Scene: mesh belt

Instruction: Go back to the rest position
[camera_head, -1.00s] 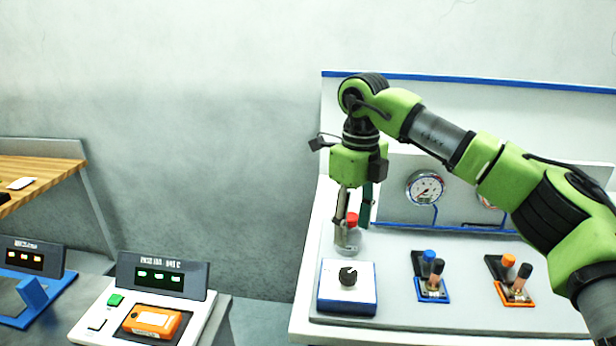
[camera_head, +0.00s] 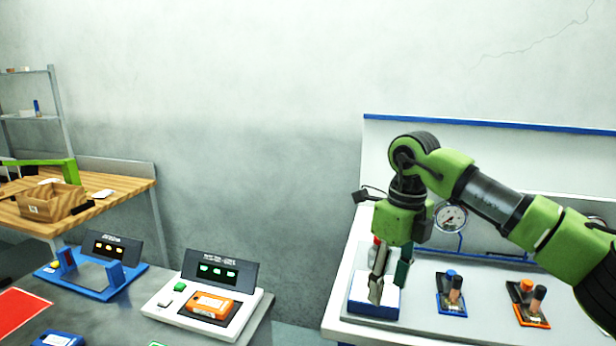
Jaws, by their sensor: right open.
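My right gripper (camera_head: 389,288) hangs from the green arm that comes in from the right. Its fingers point down and are apart, with nothing seen held between them. In the picture they overlap the white-and-blue box (camera_head: 360,303), hiding its black knob; I cannot tell whether they touch it. A red-capped jar (camera_head: 376,241) is mostly hidden behind the gripper. My left gripper is not in view.
The white bench carries a gauge (camera_head: 450,217), a blue valve unit (camera_head: 451,294) and an orange one (camera_head: 528,303). A grey table holds an orange device (camera_head: 211,305) in a white station (camera_head: 165,302). A cardboard box (camera_head: 48,203) sits on a wooden table (camera_head: 120,187).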

